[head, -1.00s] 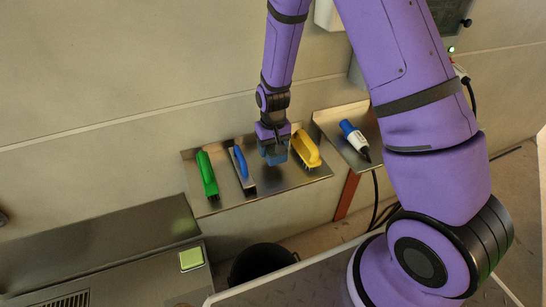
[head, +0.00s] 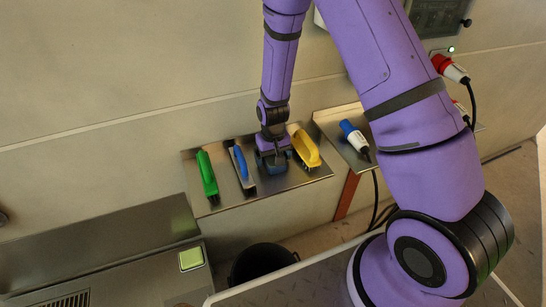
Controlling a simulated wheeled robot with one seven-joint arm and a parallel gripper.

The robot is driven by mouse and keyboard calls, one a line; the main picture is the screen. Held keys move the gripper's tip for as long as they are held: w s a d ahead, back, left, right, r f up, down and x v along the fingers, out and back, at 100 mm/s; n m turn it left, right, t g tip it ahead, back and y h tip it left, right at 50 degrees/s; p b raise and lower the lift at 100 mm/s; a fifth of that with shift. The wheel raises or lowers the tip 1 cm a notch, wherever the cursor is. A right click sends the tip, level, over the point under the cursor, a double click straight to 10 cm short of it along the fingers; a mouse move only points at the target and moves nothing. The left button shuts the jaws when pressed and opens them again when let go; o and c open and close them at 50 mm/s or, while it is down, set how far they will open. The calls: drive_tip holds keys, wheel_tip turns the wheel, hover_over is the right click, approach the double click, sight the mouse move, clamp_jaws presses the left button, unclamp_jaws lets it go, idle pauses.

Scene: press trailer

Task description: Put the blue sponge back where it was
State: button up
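The blue sponge (head: 278,168) is a small dark-blue block, mostly hidden under my gripper. It is at the metal shelf (head: 236,202), between a blue-handled brush (head: 242,168) on its left and a yellow brush (head: 305,149) on its right. My gripper (head: 273,162) points down right over the sponge, low at the shelf. The fingers overlap the sponge in this view, and I cannot tell whether they press on it or stand apart. The sponge's underside is hidden, so its contact with the shelf is unclear.
A green brush (head: 207,174) lies at the shelf's left end. A second shelf on the right holds a blue-and-white plug (head: 353,137). A black bin (head: 262,262) stands below. The yellow brush is close to my gripper's right side.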

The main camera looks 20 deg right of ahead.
drive_tip(key=shift+r, duration=0.1)
drive_tip(key=s+d+r+t, duration=0.1)
drive_tip(key=s+r, duration=0.1)
drive_tip(key=r, duration=1)
drive_tip(key=s+d+r, duration=0.1)
drive_tip(key=r, duration=1)
drive_tip(key=s+d+r+t, duration=0.2)
drive_tip(key=s+r, duration=0.7)
drive_tip(key=s, duration=0.3)
drive_tip(key=s+d+r+t, duration=0.2)
drive_tip(key=s+d+r, duration=0.1)
drive_tip(key=s+r, duration=0.7)
drive_tip(key=shift+s+r, duration=0.2)
drive_tip(key=shift+s, duration=0.75)
